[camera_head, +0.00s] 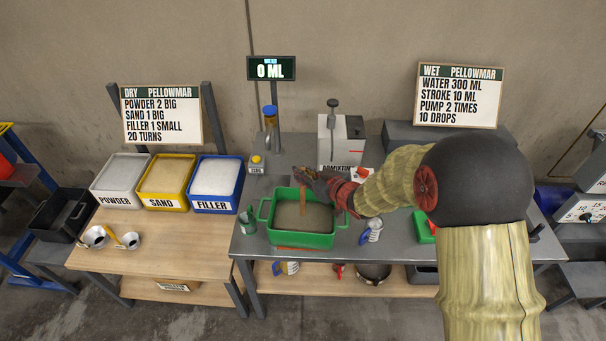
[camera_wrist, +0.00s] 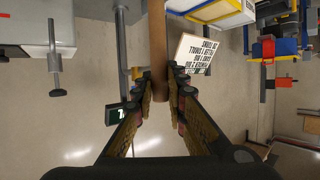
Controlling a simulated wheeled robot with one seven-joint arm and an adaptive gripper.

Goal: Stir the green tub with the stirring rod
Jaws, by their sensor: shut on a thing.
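The green tub (camera_head: 290,239) stands on the grey bench in the head view and holds a grey-brown mix. The brown stirring rod (camera_head: 303,202) stands roughly upright over the tub, its lower part at the mix. My gripper (camera_head: 312,178) is above the tub, reaching in from the right. The wrist view shows my gripper (camera_wrist: 168,85) shut on the rod (camera_wrist: 157,45), which passes between the fingertips. Whether the rod's lower end touches the tub's floor cannot be seen.
Powder (camera_head: 121,169), sand (camera_head: 167,173) and filler (camera_head: 214,178) bins stand on the left wooden table. The admixture dispenser (camera_head: 337,140) and water tap (camera_head: 271,125) are behind the tub.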

